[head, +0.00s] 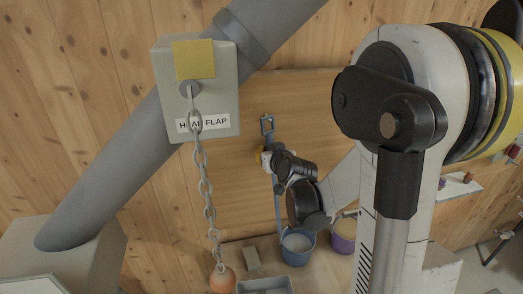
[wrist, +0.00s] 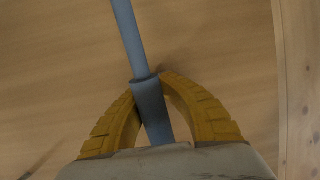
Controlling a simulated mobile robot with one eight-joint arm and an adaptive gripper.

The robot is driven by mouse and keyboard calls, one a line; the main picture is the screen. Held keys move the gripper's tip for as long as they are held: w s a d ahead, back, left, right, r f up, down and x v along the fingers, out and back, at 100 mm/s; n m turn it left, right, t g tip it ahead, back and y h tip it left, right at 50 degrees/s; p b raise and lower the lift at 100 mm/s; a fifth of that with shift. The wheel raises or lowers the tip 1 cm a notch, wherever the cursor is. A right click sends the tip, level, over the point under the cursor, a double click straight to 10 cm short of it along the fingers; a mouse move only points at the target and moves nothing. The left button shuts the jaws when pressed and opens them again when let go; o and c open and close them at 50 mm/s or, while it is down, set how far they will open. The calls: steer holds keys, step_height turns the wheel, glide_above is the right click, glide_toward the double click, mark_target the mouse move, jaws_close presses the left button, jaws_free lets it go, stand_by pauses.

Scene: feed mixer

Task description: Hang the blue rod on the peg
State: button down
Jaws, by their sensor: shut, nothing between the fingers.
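The blue rod (head: 278,211) hangs roughly upright in front of the wooden board in the head view, with a rectangular loop (head: 267,124) at its top. In the wrist view the rod (wrist: 128,30) runs down from the top edge to a thicker dark sleeve (wrist: 150,97). My gripper (wrist: 149,82) has yellow ribbed fingers, brought together by the sleeve, and is shut with nothing held. In the head view my gripper (head: 264,158) is beside the rod's upper part. The peg is too small or hidden to make out.
A grey box labelled flap (head: 222,80) with a hanging chain (head: 205,185) and orange ball (head: 222,280) stands at left, beside a thick grey pipe (head: 130,150). A blue bucket (head: 297,250), a purple bucket (head: 343,235) and a grey tray (head: 265,285) are below.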

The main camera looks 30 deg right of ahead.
steer(key=shift+d, duration=0.1)
steer(key=c, duration=1.5)
jaws_free()
steer(key=shift+c, duration=0.2)
